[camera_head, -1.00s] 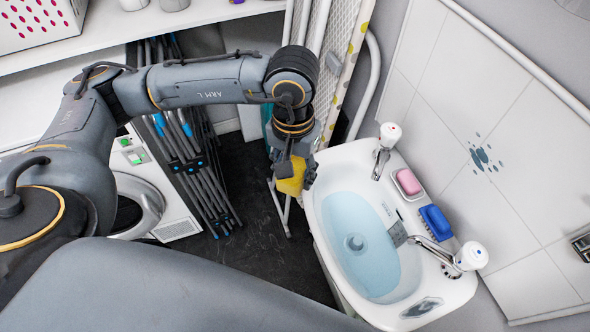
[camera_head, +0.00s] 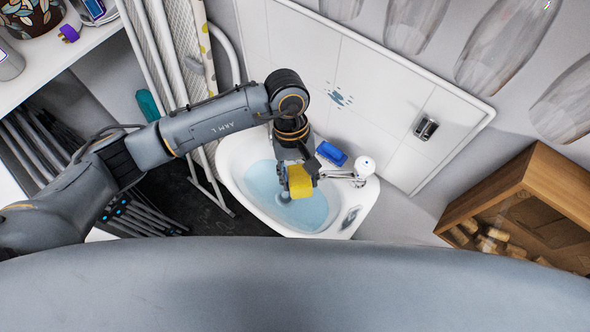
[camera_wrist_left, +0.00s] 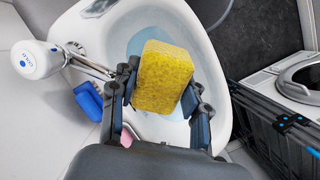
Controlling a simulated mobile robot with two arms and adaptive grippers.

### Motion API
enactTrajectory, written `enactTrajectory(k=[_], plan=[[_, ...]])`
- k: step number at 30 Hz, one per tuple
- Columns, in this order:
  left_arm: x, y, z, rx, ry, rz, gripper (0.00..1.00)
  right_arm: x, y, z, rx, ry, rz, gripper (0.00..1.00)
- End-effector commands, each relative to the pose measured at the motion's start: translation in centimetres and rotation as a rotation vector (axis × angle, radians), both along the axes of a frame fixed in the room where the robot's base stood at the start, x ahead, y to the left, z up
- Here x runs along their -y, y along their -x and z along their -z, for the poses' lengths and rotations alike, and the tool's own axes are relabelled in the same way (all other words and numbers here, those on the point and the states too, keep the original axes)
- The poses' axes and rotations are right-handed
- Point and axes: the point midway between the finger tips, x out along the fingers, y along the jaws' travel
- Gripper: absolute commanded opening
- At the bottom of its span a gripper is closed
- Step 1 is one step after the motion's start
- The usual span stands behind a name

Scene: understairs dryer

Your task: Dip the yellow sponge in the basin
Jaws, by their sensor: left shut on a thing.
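The yellow sponge (camera_head: 300,182) is held in my left gripper (camera_head: 296,170), over the basin in the head view. In the left wrist view my left gripper (camera_wrist_left: 165,95) has its two fingers on either side of the sponge (camera_wrist_left: 162,77). The white basin (camera_head: 233,158) holds pale blue water, and its rim also shows in the left wrist view (camera_wrist_left: 80,28). The sponge appears above the water; I cannot tell whether its lower end touches it. My right gripper is not in view.
A blue brush (camera_head: 331,153) lies on the basin's back ledge. The tap (camera_head: 362,170) stands at the basin's right. A wooden cabinet (camera_head: 520,200) is at the right. Clear glass shapes (camera_head: 505,45) hang at the upper right. A folded ironing board (camera_head: 176,50) leans left of the basin.

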Motion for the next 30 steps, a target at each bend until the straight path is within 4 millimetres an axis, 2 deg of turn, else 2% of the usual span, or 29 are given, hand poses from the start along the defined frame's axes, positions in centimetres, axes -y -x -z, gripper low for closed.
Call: enactTrajectory(k=[19,30], plan=[[0.0,0.1,6.4,-0.002,0.000,0.000,0.21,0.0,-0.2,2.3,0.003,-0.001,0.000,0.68],[0.0,0.0,10.1,0.001,0.000,0.001,0.21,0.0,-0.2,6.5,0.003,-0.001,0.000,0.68]])
